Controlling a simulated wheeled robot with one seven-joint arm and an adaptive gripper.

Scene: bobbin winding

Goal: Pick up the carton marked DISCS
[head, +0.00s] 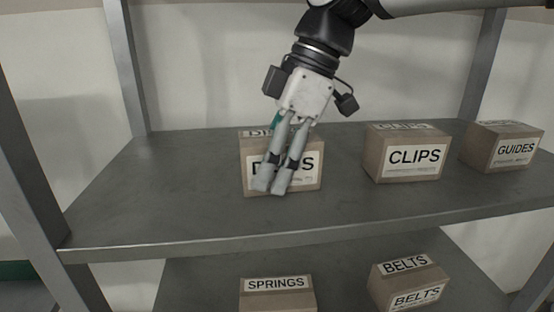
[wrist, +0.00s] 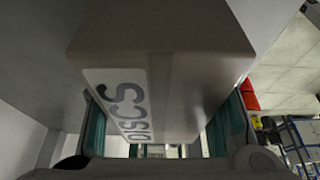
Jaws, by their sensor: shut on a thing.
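The carton marked DISCS (head: 311,181) is a brown box with a white label on the upper grey shelf, left of the other cartons there. My gripper (head: 272,188) is in front of it in the head view and covers the middle of its label. In the wrist view the carton (wrist: 190,85) fills the middle, between the two fingers (wrist: 160,135), with the DISCS lettering on its side. My gripper is shut on the carton. Whether its bottom touches the shelf cannot be told clearly.
The CLIPS carton (head: 408,158) and the GUIDES carton (head: 503,149) stand to the right on the same shelf (head: 160,195). A SPRINGS carton (head: 278,298) and a BELTS carton (head: 408,284) are on the shelf below. The upper shelf's left part is clear. Metal posts (head: 125,65) frame the rack.

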